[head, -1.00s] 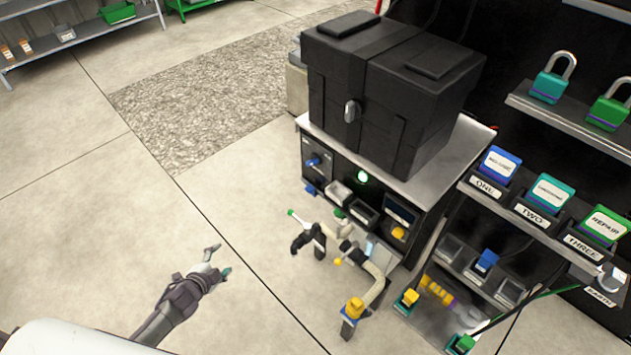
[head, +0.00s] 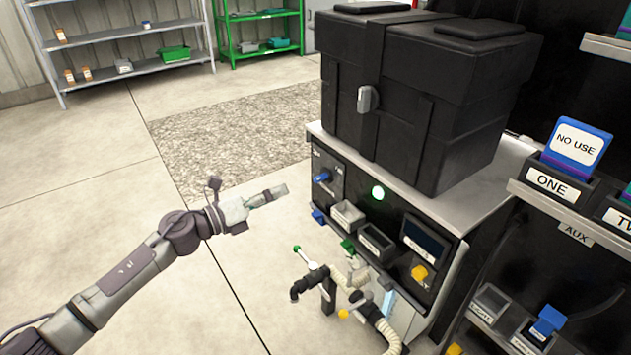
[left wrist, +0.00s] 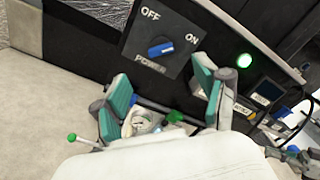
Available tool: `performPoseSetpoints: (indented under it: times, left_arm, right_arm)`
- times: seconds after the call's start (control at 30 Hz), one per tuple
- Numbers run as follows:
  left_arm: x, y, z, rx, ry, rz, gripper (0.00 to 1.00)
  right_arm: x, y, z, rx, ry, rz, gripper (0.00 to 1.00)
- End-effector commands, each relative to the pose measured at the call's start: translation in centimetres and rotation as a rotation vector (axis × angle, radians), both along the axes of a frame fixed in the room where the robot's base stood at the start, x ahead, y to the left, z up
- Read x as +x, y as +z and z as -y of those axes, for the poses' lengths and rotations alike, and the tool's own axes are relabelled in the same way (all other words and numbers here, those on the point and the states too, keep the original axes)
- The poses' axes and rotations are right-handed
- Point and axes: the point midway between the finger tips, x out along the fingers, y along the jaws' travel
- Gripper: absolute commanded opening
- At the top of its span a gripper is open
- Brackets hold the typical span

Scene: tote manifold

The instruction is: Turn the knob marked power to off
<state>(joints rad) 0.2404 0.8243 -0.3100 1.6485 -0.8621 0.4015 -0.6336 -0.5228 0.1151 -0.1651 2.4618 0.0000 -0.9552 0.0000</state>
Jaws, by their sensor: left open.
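The blue power knob (head: 322,177) sits on a dark plate at the left end of the cabinet front. In the left wrist view the knob (left wrist: 160,48) is above the word POWER, with OFF at upper left and ON at right. Its bar lies nearly level in that picture, its right end toward ON. My left gripper (head: 268,196) is left of the knob in the head view, apart from it. In the left wrist view the gripper (left wrist: 165,102) has its two teal-padded fingers spread, with nothing held. My right gripper is not in view.
A lit green lamp (head: 377,193) is right of the knob. Small bins (head: 347,215) and hoses with valves (head: 340,285) stick out below. A black case (head: 420,95) stands on the cabinet top (head: 480,195). Floor (head: 225,270) left of the cabinet is clear.

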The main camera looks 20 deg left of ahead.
Motion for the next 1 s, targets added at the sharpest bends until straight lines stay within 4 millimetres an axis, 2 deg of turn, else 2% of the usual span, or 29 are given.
performPoseSetpoints:
  times: [0.3,0.5,0.7,0.97,1.0]
  left_arm:
    - [5.6,0.1,4.3,-0.005,0.001,0.001,0.73]
    - [7.9,0.0,6.0,-0.005,0.002,-0.001,0.73]
    - [8.7,-0.1,6.7,-0.002,0.003,-0.002,0.73]
    - [8.8,-0.1,6.8,-0.003,0.002,-0.003,0.73]
    - [8.8,-0.1,6.8,-0.003,0.002,-0.003,0.66]
  right_arm:
    - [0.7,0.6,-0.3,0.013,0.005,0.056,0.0]
    - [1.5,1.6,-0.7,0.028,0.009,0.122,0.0]
    - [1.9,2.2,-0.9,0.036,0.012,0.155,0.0]
    - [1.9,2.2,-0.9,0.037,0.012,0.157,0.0]
    - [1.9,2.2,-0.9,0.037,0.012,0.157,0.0]
